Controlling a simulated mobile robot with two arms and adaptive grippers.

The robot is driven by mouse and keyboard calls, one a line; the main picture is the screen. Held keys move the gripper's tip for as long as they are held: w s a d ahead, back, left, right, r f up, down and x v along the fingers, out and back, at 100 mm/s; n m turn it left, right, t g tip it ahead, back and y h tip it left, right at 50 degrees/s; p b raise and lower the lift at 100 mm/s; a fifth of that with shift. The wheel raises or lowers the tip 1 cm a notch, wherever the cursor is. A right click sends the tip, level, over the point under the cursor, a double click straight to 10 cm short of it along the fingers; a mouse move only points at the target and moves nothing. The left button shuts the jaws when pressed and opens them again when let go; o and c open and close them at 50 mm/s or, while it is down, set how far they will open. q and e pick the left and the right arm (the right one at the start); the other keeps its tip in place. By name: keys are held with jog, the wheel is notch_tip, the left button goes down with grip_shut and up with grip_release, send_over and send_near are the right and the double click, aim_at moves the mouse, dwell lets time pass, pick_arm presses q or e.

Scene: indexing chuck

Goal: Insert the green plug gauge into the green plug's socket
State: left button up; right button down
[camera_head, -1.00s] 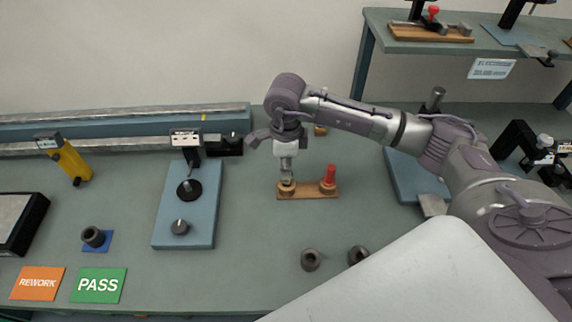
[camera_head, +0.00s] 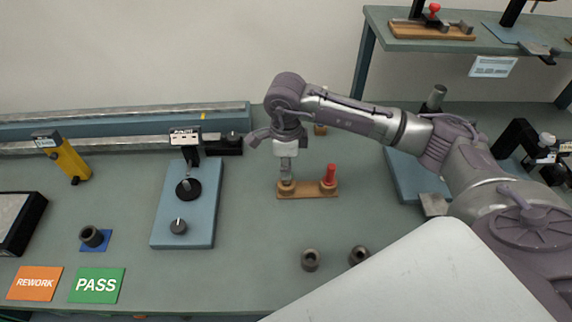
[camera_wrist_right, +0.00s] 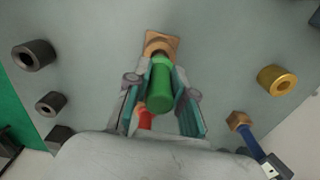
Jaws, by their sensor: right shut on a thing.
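The green plug gauge (camera_wrist_right: 160,88) shows in the right wrist view between the two fingers of my right gripper (camera_wrist_right: 160,100), which is shut on it. In the head view my right gripper (camera_head: 287,176) points down at the left end of a small wooden stand (camera_head: 308,195), and the green plug is hidden there. The gripper's tips are at or just above the left socket (camera_head: 286,187). I cannot tell whether the plug's lower end is inside. A red plug (camera_head: 330,174) stands upright at the stand's right end. My left gripper is not in view.
Two dark rings (camera_head: 311,260) (camera_head: 358,255) lie in front of the stand. The bench around the stand is mostly clear.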

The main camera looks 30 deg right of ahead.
jog(key=shift+f+b, duration=1.7)
dwell(1.4)
dwell(0.8)
jog(key=c, duration=0.9)
grip_release()
jog(key=shift+r, duration=0.1)
notch_tip(320, 180, up, 12)
jog(key=shift+f, duration=0.1)
